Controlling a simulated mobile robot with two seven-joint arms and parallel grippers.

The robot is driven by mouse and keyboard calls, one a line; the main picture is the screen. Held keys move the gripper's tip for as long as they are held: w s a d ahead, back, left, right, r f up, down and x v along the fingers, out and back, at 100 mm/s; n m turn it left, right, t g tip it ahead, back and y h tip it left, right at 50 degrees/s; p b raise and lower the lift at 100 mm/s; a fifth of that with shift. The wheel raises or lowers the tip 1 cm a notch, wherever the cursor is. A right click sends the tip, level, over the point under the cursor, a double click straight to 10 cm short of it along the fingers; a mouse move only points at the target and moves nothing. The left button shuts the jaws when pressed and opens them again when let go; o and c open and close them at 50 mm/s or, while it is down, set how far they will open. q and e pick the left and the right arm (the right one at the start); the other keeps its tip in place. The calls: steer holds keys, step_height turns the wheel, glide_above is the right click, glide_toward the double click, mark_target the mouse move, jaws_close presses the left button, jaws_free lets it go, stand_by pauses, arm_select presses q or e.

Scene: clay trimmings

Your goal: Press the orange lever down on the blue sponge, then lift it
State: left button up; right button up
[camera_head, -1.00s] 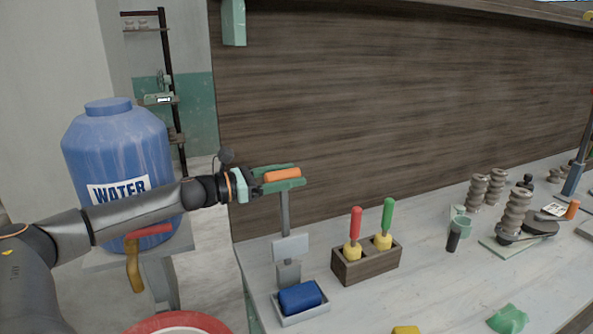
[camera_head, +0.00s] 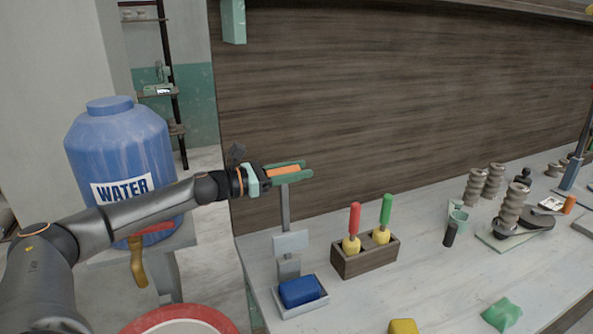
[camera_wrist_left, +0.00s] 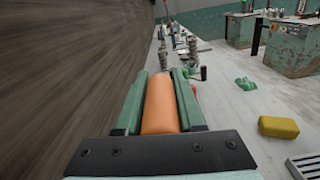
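The orange lever handle (camera_head: 285,171) is raised, on top of a grey upright post (camera_head: 285,205) with a flat grey plate (camera_head: 291,241) lower down. The blue sponge (camera_head: 299,291) sits in a small grey tray (camera_head: 297,312) at the foot of the post, with nothing on it. My left gripper (camera_head: 297,171) has its green fingers along both sides of the orange handle. In the left wrist view the handle (camera_wrist_left: 160,103) fills the space between the fingers, with no clear gap. My right gripper is not in view.
A wooden block (camera_head: 366,257) with red-handled and green-handled tools stands right of the sponge. A dark wooden panel (camera_head: 380,95) rises behind the bench. A blue water barrel (camera_head: 119,150) is at the left. A yellow block (camera_head: 403,326) lies at the front.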

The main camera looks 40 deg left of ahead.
arm_select(q)
jaws_close()
stand_by(1.0)
